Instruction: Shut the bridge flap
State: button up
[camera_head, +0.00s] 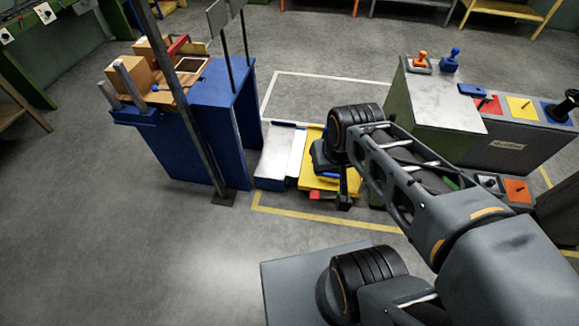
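A low bridge between the blue stand and the grey console has a pale grey plate (278,158) on the left and a yellow panel (312,181) on the right. I cannot tell for sure which of them is the bridge flap; both look roughly flat. A small red piece (319,194) sits at the yellow panel's front edge. My gripper (344,201) points down at the right part of the yellow panel, partly hidden by my arm. Its fingers are small and dark, and I cannot tell whether they touch the panel or are open.
The blue stand (182,150) bears boxes and a tray, with a tall grey post (186,95) at its front. The console (440,105) with coloured controls stands to the right. A yellow floor line (310,219) runs in front; the left floor is clear.

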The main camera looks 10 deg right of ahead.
aim_at(293, 168)
jog(key=u, duration=0.15)
jog(key=i, duration=1.2)
jog(key=z, duration=0.9)
jog(key=k, duration=0.15)
jog(key=u, duration=1)
